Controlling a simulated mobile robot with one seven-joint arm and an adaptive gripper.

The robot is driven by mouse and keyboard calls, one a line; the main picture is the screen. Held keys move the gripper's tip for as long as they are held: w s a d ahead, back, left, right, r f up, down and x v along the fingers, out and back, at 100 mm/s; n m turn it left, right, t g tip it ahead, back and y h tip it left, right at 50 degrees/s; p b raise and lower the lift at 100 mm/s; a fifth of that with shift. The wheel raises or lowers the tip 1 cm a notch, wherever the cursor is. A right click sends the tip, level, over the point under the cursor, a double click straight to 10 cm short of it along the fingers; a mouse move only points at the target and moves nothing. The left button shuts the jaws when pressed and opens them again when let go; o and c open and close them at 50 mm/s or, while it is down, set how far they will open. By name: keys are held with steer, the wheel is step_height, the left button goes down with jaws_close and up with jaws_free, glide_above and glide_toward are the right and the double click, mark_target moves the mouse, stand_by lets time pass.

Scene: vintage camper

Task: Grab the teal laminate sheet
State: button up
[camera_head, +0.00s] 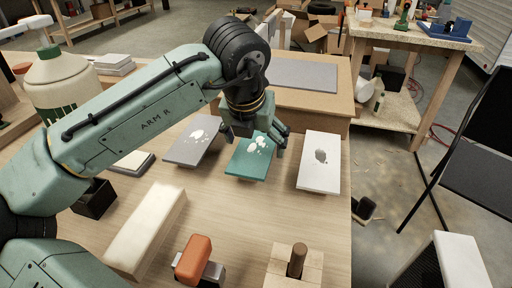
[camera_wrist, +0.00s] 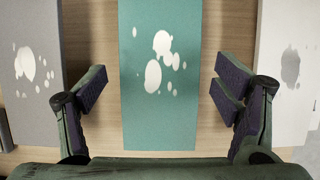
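The teal laminate sheet (camera_head: 251,158) lies on the wooden worktable between a grey sheet (camera_head: 192,140) and a white sheet (camera_head: 319,162). It carries pale white splotches. My gripper (camera_head: 257,137) is over its far part in the head view. In the wrist view the teal sheet (camera_wrist: 160,110) runs down the middle between my open fingers (camera_wrist: 160,95), with a gap to each side. The fingers hold nothing. The grey sheet (camera_wrist: 32,70) is at the left and the white sheet (camera_wrist: 288,70) at the right.
In the head view, a cream block (camera_head: 146,230), an orange-topped tool (camera_head: 194,259) and a wooden block with a peg (camera_head: 295,268) stand at the table's front. A large jug (camera_head: 62,84) is at the left. The table (camera_head: 233,207) is bare just before the sheets.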

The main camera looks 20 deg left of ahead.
steer(key=c, duration=1)
steer(key=shift+c, duration=0.2)
